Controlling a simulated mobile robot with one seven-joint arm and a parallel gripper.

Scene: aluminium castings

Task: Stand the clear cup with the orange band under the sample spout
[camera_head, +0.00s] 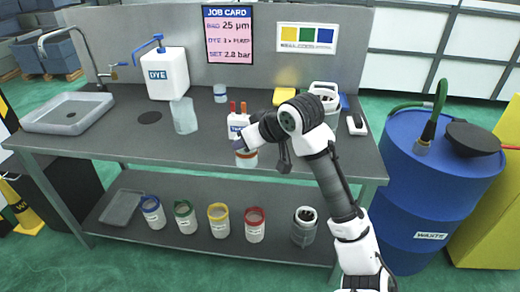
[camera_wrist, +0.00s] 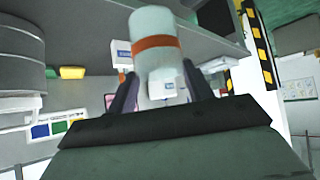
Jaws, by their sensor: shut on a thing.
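The clear cup with the orange band (camera_wrist: 154,60) is between the two fingers of my gripper (camera_wrist: 158,92) in the wrist view, looking whitish, with a small white label. In the head view the lower part of the cup (camera_head: 246,160) shows beneath my gripper (camera_head: 244,148), over the front part of the bench; whether it touches the bench I cannot tell. My gripper is shut on it. A thin grey bent pipe (camera_head: 66,31) rises by the sink at the left; I cannot tell whether it is the sample spout.
A white dye jug (camera_head: 166,74) with a blue pump and a clear beaker (camera_head: 184,116) stand left of my gripper. The grey sink (camera_head: 38,122) is at the far left. The front left of the bench is clear.

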